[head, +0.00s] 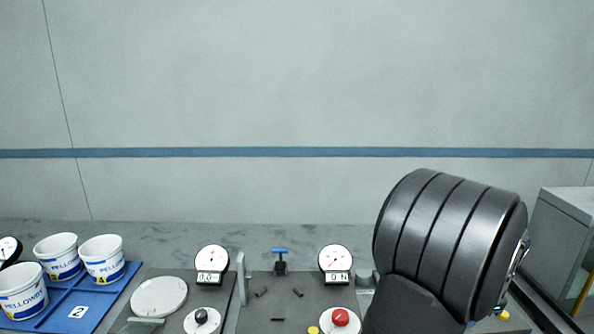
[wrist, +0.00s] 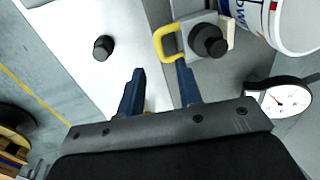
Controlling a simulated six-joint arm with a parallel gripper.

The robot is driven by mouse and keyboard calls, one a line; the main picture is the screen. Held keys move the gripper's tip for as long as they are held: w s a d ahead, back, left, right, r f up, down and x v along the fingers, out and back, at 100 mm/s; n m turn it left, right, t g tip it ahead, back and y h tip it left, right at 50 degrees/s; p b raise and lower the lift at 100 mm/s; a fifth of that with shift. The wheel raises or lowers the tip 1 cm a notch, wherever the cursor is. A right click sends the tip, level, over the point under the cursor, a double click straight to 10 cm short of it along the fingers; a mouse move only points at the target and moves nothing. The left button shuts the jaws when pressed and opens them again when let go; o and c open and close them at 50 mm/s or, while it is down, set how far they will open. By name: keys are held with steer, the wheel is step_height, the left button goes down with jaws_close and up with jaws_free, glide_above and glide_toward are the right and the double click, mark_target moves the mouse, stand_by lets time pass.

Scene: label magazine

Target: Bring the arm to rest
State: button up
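My arm (head: 450,245) shows as a large dark ribbed shape at the right of the head view. My gripper is hidden there. In the wrist view my gripper (wrist: 160,67) has its two blue fingers apart, with nothing held between them. A yellow loop handle (wrist: 164,44) lies close by the right fingertip; whether they touch I cannot tell. A black knob (wrist: 208,41) sits just right of the handle, and another black knob (wrist: 103,47) stands on a white panel (wrist: 85,25) to the left.
White labelled tubs (head: 103,259) stand on a blue tray (head: 118,284) marked 2 at the left. Gauges (head: 212,260), a blue-topped handle (head: 280,252) and a red button (head: 340,317) are on the bench. A grey cabinet (head: 562,225) is at the right. A tub (wrist: 292,22) is near in the wrist view.

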steer(key=f, duration=0.3)
steer(key=w+f, duration=0.1)
steer(key=f, duration=0.1)
steer(key=shift+a+f, duration=0.1)
steer(key=shift+f, duration=0.1)
steer(key=a, duration=0.2)
steer(key=a+r, duration=0.1)
steer(key=a, duration=0.4)
steer(key=shift+a+r, duration=0.2)
steer(key=shift+a, duration=0.15)
steer(key=s+r, duration=0.2)
steer(key=r, duration=0.6)
steer(key=s+r, duration=0.2)
steer(key=r, duration=0.7)
steer(key=d+r+t+h, duration=0.1)
steer(key=d+h, duration=0.1)
steer(key=d, duration=1.5)
steer(key=shift+d+r+t, duration=0.2)
steer(key=shift+t, duration=0.2)
steer(key=shift+w, duration=0.1)
